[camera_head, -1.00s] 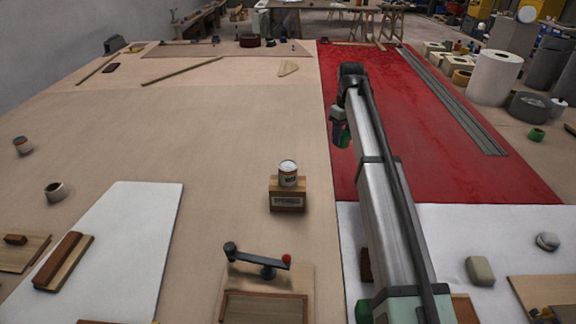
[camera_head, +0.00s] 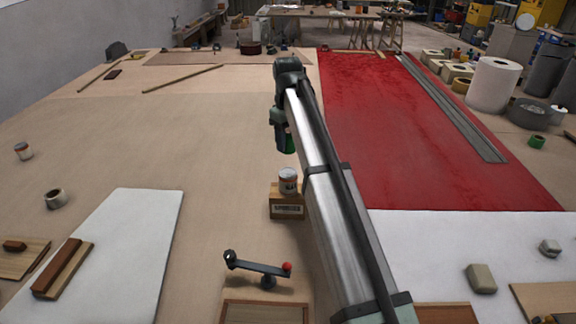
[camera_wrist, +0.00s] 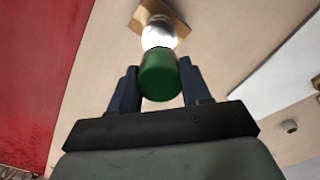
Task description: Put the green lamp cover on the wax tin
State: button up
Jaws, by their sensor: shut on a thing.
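The green lamp cover (camera_wrist: 160,76) is between the two fingers of my gripper (camera_wrist: 160,88) in the wrist view, and the gripper is shut on it. In the head view the cover (camera_head: 289,139) shows as a small green shape under the wrist, partly hidden by my gripper (camera_head: 284,130).
A black crank arm with a red knob (camera_head: 287,267) stands in front of the block. A white board (camera_head: 125,240) lies to the left and a red sheet (camera_head: 400,130) to the right.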

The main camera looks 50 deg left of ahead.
aim_at(288, 136)
notch_tip(288, 136, down, 8)
jog(key=shift+f, duration=0.1)
dwell(0.4)
jog(key=shift+f, duration=0.1)
jog(key=o, duration=1)
notch_tip(288, 136, up, 12)
jog(key=shift+r, duration=0.2)
